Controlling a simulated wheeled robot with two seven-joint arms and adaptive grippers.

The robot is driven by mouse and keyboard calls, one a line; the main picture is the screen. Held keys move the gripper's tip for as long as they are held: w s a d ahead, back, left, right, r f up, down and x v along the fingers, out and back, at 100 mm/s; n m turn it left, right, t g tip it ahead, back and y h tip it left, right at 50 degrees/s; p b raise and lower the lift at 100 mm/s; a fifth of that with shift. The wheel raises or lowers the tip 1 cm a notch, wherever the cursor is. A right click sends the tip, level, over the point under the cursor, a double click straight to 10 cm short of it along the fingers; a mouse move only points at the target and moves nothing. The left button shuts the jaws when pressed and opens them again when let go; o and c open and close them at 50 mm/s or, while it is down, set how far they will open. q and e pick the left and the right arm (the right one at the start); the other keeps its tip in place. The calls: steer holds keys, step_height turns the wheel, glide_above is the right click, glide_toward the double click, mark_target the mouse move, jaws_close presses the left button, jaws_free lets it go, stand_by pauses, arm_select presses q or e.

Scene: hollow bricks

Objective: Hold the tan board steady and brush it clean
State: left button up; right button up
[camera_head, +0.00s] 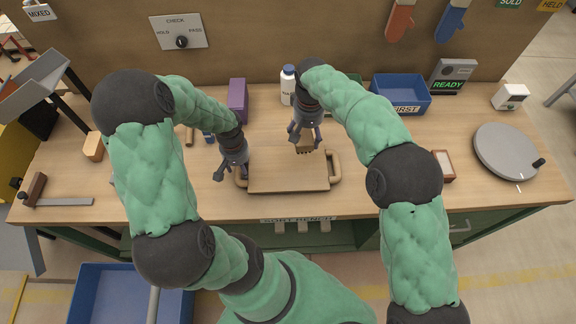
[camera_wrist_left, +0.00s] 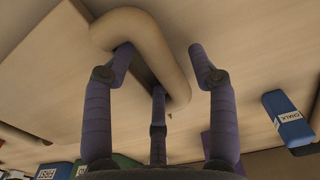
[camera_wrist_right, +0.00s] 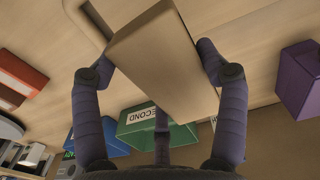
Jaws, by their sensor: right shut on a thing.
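The tan board (camera_head: 288,180) lies flat on the bench with a looped handle at each side. My left gripper (camera_head: 231,174) is at its left handle (camera_head: 242,177). In the left wrist view the fingers (camera_wrist_left: 160,55) are spread around the handle (camera_wrist_left: 150,40), one finger overlapping the loop; I cannot tell whether they touch it. My right gripper (camera_head: 305,136) is shut on a wooden brush (camera_head: 306,149), held at the board's far edge, with dark bristles underneath. The brush block (camera_wrist_right: 160,65) fills the space between the fingers in the right wrist view; its bristles are hidden there.
Behind the board stand a purple box (camera_head: 238,98), a white bottle (camera_head: 288,86) and a blue bin marked FIRST (camera_head: 402,92). A square tool (camera_head: 50,195) lies at the left.

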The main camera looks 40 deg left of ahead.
arm_select(q)
step_height(320, 180, up, 12)
stand_by(0.7)
stand_by(0.4)
